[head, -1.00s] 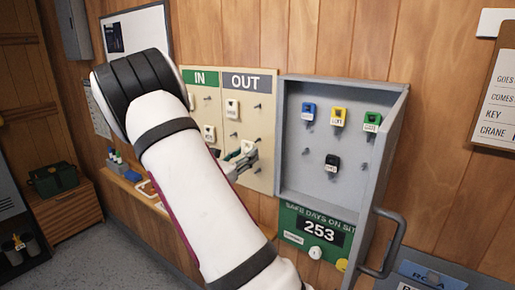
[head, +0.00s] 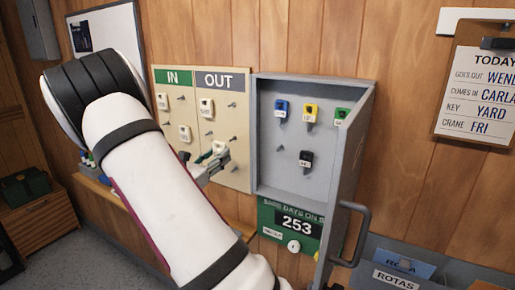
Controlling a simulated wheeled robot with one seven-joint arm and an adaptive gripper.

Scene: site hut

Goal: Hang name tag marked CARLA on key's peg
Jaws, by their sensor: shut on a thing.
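My gripper (head: 214,158) is at the lower part of the OUT column of the cream IN/OUT board (head: 237,125). It is shut on a small white tag (head: 219,147); its name cannot be read, and I cannot tell if it touches a peg. Other white tags hang in the IN column (head: 184,133) and the OUT column (head: 206,107), their names too small to read. The open grey key cabinet (head: 264,150) holds a blue key tag (head: 281,109), a yellow one (head: 311,113), a green one (head: 341,115) and a black one (head: 305,158). Their labels are unclear.
The clipboard (head: 478,90) at right reads TODAY, with "comes in" CARLA, "key" YARD and "crane" FRI. The cabinet's door and handle (head: 352,235) stick out. A green sign (head: 290,226) shows 253. A ROTAS holder (head: 397,279) is low at right.

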